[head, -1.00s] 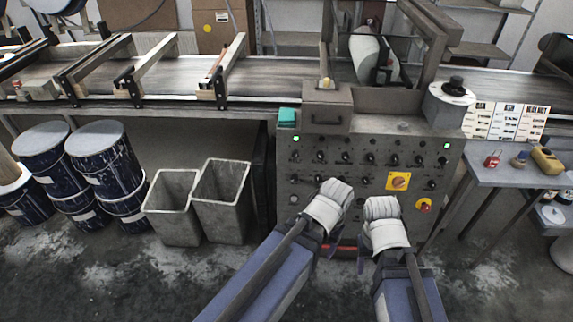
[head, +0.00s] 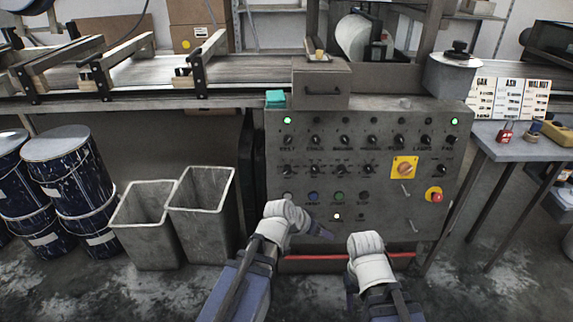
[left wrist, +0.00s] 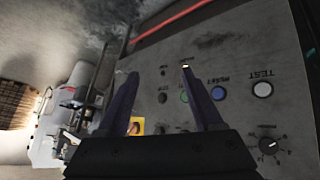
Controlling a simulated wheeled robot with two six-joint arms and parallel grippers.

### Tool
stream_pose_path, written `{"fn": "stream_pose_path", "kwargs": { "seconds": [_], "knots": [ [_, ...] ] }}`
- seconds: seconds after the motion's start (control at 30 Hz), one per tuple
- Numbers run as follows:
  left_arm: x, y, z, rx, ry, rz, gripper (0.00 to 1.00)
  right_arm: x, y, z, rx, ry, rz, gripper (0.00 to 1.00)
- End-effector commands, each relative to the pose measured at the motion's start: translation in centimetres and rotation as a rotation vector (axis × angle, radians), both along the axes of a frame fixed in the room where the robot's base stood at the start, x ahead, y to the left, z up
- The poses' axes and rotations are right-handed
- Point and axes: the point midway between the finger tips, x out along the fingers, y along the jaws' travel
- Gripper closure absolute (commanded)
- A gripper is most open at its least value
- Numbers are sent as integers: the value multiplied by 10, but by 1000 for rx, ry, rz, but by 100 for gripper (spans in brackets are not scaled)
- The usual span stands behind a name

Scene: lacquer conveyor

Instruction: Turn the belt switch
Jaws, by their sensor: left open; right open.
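The grey control panel (head: 310,220) stands ahead in the head view, with rows of black knobs. The knob at the left end of the upper row, the belt switch (head: 288,138), appears to have BELT printed under it; its setting is too small to tell. My left gripper (head: 325,232) is in front of the panel's lower part, below the knobs and apart from the belt switch. In the left wrist view its two fingers (left wrist: 160,85) are spread and empty before the panel. A black knob (left wrist: 270,146) shows at lower right there. My right gripper (head: 351,288) is open, lower and farther right.
A yellow plate with a rotary switch (head: 404,168) and a red emergency button (head: 434,196) are on the panel's right. Grey bins (head: 203,208) and blue drums (head: 68,170) stand left. A side table (head: 505,148) stands right. The conveyor (head: 165,72) runs behind.

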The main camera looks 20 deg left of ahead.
Motion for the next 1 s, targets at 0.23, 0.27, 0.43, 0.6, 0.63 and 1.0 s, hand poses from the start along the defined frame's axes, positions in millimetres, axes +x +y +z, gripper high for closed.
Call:
{"fn": "stream_pose_path", "kwargs": {
  "seconds": [0.23,0.27,0.43,0.6,0.63,1.0],
  "knots": [
    [86,-4,88,-157,-557,88,32,0,0,-12,-1,0,0,50],
    [94,2,101,-163,-619,122,32,0,0,-12,-1,0,0,50],
    [121,53,152,-135,-863,375,32,0,0,-11,-1,0,0,50],
    [125,103,162,-61,-927,604,32,0,0,-12,-1,0,0,50],
    [124,109,162,-50,-927,633,32,0,0,-12,-1,0,0,50],
    [122,131,158,-4,-917,731,32,0,0,-12,-1,0,0,50]
  ]
}}
